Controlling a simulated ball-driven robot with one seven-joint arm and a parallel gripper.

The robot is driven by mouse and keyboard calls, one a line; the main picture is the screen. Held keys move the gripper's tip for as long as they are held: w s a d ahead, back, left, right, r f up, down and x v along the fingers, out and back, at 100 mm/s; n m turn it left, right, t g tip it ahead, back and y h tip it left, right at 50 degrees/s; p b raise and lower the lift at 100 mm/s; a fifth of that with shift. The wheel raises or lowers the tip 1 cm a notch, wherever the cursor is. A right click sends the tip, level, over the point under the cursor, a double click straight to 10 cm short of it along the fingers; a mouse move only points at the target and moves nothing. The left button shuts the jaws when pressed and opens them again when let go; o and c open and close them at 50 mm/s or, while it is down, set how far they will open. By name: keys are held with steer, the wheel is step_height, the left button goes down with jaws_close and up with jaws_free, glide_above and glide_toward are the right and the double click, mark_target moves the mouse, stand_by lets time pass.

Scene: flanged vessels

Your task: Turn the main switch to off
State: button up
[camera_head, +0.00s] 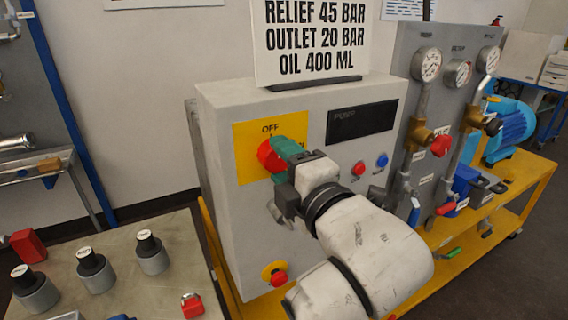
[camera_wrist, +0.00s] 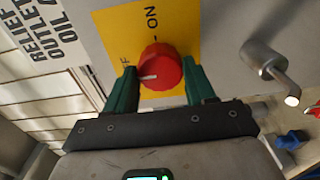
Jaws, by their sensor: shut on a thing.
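The main switch is a red round knob (camera_head: 267,155) on a yellow plate (camera_head: 247,140) on the grey cabinet's front, with OFF lettered above it. In the wrist view the knob (camera_wrist: 160,70) sits between the green fingers of my gripper (camera_wrist: 161,82), one on each side, and the jaws are shut on it. A white mark on the knob points left in that view, towards lettering ending in F that is partly hidden by a finger. ON stands above the knob there. In the head view my gripper (camera_head: 276,157) hides part of the plate and knob.
A lever-like metal handle (camera_wrist: 270,67) juts out beside the yellow plate. A red button (camera_head: 359,169), a blue button (camera_head: 382,160) and a lower red button (camera_head: 279,278) are on the cabinet. Gauges and valves stand right; a bench (camera_head: 150,295) with black-topped parts stands left.

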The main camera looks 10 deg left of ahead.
steer(key=o, duration=1)
steer(key=shift+o, duration=0.2)
steer(key=b+v, duration=0.1)
steer(key=v, duration=0.9)
steer(key=shift+s+d+b, duration=0.25)
steer(key=shift+s+b, duration=0.1)
steer(key=shift+b, duration=0.05)
steer(key=shift+f, duration=0.15)
